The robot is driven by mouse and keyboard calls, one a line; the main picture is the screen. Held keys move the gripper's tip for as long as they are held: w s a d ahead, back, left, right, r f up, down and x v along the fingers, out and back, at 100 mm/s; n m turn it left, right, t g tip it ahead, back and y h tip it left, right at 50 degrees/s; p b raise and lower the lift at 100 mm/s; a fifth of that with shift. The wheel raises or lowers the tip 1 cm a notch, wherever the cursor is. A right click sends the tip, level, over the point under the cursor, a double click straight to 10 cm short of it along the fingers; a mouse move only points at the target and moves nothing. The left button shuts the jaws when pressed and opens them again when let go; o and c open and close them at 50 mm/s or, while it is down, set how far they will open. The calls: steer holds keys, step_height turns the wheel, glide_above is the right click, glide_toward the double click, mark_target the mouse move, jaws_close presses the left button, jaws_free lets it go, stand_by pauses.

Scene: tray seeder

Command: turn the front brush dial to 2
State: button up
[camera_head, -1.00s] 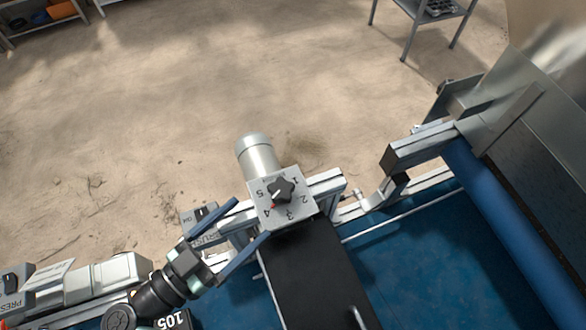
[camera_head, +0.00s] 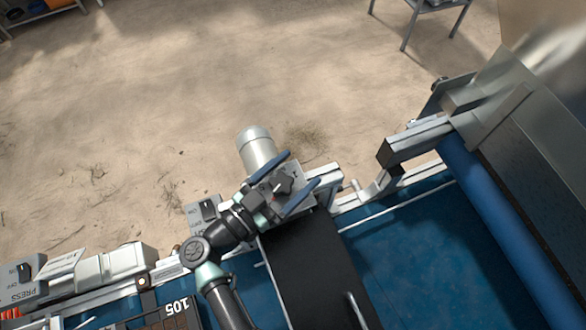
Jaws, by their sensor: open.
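The front brush dial is a dark star-shaped knob (camera_head: 285,183) on a light grey square plate (camera_head: 297,206), in front of a pale cylindrical motor (camera_head: 257,148). My gripper (camera_head: 304,167) is open, with one blue finger on each side of the knob, seen from above. I cannot tell whether either finger touches it. The gripper and its fingers hide most of the numbers on the plate, so the dial's setting cannot be read now.
A black cover (camera_head: 310,265) with a metal handle lies below the dial over the blue bed. A switch box (camera_head: 205,210) stands left of my gripper. A metal rail runs along the machine's edge, with a blue roller (camera_head: 500,220) at right.

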steer(key=c, duration=1.4)
steer(key=shift+r+p, duration=0.1)
steer(key=shift+p, duration=0.3)
